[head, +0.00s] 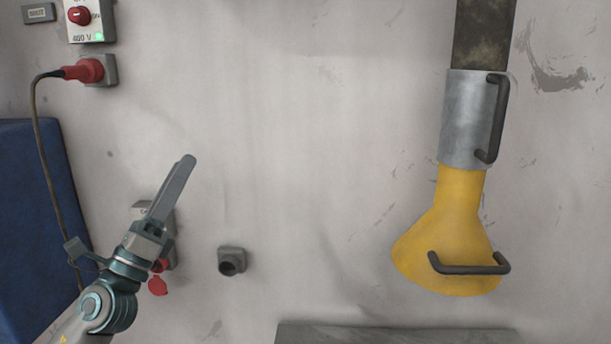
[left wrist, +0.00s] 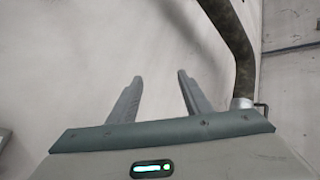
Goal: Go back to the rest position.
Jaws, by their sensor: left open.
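My left gripper (head: 188,162) is raised in front of the wall at the left of the head view, pointing up and to the right. In the left wrist view its two fingers (left wrist: 160,78) stand apart with nothing between them. It touches nothing that I can see. My right gripper is in neither view.
A red plug (head: 85,71) with a black cable sits below a switch box (head: 90,20). A blue panel (head: 35,220) stands left.

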